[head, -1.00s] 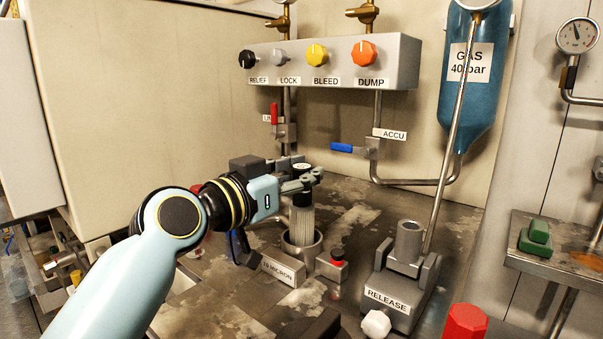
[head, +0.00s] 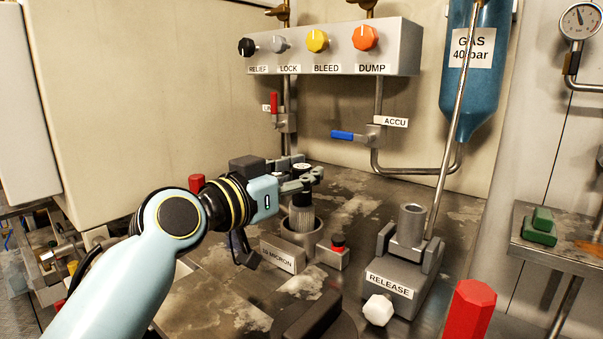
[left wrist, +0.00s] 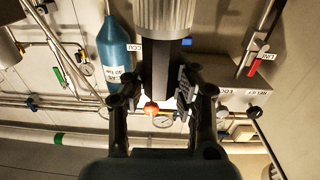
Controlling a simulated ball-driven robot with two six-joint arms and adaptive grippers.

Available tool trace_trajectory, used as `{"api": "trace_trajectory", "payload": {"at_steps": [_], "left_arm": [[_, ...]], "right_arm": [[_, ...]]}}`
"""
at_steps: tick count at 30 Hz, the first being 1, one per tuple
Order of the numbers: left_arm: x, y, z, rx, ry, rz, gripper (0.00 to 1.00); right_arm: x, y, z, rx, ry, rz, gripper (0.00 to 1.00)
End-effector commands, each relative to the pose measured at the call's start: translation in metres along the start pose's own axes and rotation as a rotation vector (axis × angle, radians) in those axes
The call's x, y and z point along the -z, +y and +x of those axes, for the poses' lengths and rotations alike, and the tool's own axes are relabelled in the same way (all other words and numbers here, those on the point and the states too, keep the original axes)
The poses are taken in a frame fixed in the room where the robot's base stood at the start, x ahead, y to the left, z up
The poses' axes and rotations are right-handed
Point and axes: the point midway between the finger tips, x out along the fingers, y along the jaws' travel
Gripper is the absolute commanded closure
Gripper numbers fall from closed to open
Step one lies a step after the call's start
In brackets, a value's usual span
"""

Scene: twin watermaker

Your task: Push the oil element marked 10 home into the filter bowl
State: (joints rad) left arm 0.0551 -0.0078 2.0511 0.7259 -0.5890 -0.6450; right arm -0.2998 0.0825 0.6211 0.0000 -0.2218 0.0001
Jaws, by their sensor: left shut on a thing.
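The pale pleated oil element (head: 302,217) stands upright, its lower part inside the grey metal filter bowl (head: 317,240). A short length of pleats shows above the rim. The white mark on its dark top is too small to read. My left gripper (head: 303,184) is shut on its dark upper part, above the bowl. In the left wrist view, the element (left wrist: 163,15) shows at the top edge, its dark stem between the fingers of my left gripper (left wrist: 160,88). The element's lower end is hidden in the bowl. My right gripper is not in view.
A 10 MICRON plate (head: 279,256) and a red button box (head: 334,252) stand close in front of the bowl. The RELEASE block (head: 397,285) is to the right. The valve panel (head: 340,48) hangs behind, with a blue lever (head: 342,135) below it.

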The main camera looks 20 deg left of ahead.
Motion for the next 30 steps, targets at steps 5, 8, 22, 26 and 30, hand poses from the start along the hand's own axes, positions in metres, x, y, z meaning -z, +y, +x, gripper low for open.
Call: {"api": "trace_trajectory", "payload": {"at_steps": [5, 8, 22, 26, 30], "left_arm": [[-0.005, 0.000, 0.000, 0.000, 0.001, 0.000, 0.99], [-0.008, 0.000, 0.000, 0.000, 0.001, 0.000, 0.99], [-0.019, 0.000, 0.000, 0.000, 0.001, 0.000, 0.99], [-0.023, 0.000, 0.000, 0.000, 0.001, 0.000, 0.99], [-0.026, 0.000, 0.000, 0.000, 0.001, 0.000, 0.99]], "right_arm": [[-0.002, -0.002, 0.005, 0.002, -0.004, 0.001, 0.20], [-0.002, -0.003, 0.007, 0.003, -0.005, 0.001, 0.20], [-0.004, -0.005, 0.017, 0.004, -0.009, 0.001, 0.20], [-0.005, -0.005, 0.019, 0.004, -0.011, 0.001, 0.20], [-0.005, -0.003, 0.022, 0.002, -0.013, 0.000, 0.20]]}}
